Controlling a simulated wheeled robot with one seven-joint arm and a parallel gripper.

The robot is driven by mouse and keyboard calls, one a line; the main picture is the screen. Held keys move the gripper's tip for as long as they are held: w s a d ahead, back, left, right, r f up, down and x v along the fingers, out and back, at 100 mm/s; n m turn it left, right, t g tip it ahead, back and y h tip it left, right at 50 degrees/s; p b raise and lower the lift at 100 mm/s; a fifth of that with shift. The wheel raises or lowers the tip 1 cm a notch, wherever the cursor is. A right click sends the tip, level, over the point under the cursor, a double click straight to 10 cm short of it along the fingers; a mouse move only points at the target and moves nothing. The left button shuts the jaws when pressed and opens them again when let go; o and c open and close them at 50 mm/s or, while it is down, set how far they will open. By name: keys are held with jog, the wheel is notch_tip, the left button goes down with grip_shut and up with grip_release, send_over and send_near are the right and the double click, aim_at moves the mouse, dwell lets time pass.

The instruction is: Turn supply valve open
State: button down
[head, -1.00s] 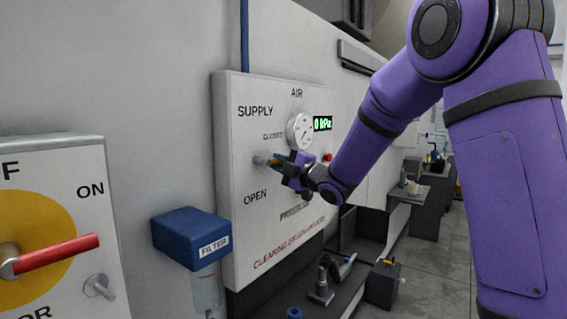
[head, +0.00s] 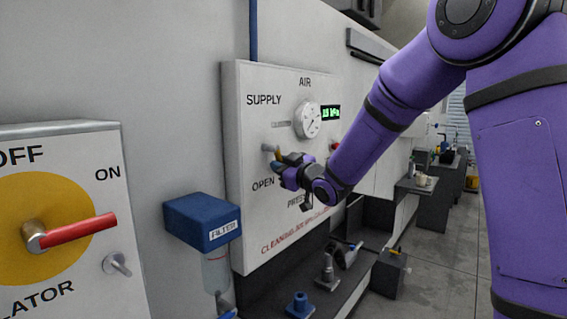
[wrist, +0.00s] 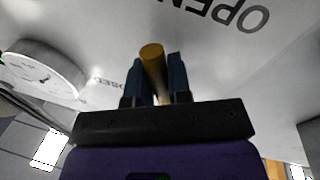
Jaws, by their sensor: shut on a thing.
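The supply valve (head: 267,147) is on the white air panel, between the CLOSED and OPEN labels. Its yellow handle slants down and right from the grey hub. My gripper (head: 281,164) is shut on this handle, partly hiding it. In the wrist view, the round yellow handle (wrist: 152,58) stands between the two dark blue fingers of my gripper (wrist: 157,82). The gauge (head: 307,120) is above and right of the valve. Beside it, the green display (head: 331,113) shows a small kPa reading, which looks like 15.
A blue filter housing (head: 203,220) juts out at the panel's lower left. A box with a red-handled switch (head: 80,230) stands at the left. A low shelf with fittings (head: 300,304) runs below the panel. Open floor (head: 435,275) lies to the right.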

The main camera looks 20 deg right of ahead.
jog(key=m, duration=0.1)
jog(key=s+a+m, duration=0.1)
jog(key=m, duration=0.2)
jog(key=shift+s+a+f+m+g+h, duration=0.15)
jog(key=shift+a+f+m+g+h, duration=0.15)
jog(key=shift+f+m+h, duration=0.1)
dwell(0.4)
jog(key=c, duration=1.1)
grip_release()
jog(key=shift+r, duration=0.1)
jog(key=shift+s, duration=0.1)
jog(key=v, duration=1)
jog(key=shift+s+d, duration=0.1)
jog(key=shift+s, duration=0.2)
jog(key=shift+r, duration=0.1)
